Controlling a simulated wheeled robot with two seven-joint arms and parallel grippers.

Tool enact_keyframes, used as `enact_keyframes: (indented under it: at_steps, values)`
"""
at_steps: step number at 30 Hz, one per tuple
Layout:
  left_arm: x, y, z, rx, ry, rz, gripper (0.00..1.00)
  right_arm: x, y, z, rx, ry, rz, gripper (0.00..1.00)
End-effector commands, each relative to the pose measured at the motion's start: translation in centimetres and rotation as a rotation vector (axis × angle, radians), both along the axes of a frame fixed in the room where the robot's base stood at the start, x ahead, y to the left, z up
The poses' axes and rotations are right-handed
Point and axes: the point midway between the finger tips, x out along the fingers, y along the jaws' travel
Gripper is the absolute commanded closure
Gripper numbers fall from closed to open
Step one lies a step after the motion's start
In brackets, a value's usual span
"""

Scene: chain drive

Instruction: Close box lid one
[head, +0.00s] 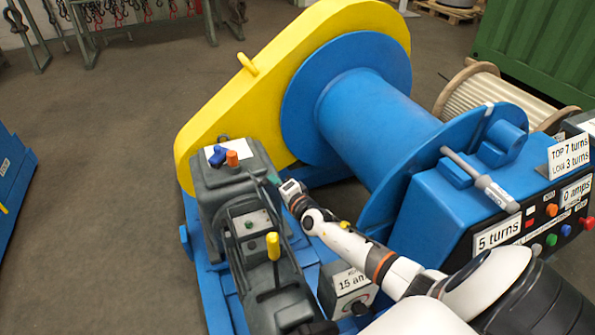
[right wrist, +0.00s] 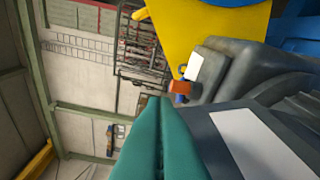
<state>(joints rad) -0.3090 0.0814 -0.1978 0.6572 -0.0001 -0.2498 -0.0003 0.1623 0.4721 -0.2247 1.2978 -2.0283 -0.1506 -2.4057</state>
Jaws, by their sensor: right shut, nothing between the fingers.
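A grey housing (head: 238,185) sits at the left end of the blue winch frame, under the yellow chain cover. A blue knob (head: 217,156) and an orange knob (head: 232,158) are on its top beside a white label. No marking shows which part is box lid one, and I cannot tell whether a lid is open. My right gripper (head: 273,180) is at the right side of the grey housing, its teal fingers shut and empty. In the right wrist view the teal fingers (right wrist: 160,125) are close to the grey housing (right wrist: 232,70) and the orange knob (right wrist: 180,87). My left gripper is not in view.
The yellow chain cover (head: 225,110) and blue drum (head: 375,115) stand behind my right arm. A yellow-handled lever (head: 273,247) rises nearer to me. A control box with a "5 turns" label (head: 497,233) is at right.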

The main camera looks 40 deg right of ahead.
Motion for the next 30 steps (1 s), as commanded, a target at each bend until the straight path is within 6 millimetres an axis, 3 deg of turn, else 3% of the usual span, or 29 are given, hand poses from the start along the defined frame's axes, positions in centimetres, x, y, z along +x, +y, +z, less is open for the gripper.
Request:
enact_keyframes:
  at_steps: [9,18,30]
  values:
    - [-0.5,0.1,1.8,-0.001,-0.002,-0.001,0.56,0.7,3.0,-0.1,-0.024,0.007,0.002,1.00]
    - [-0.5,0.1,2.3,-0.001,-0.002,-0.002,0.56,1.4,5.6,-1.1,-0.025,0.006,0.001,1.00]
    - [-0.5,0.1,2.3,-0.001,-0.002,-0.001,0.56,1.8,6.9,-1.7,-0.025,0.006,0.001,1.00]
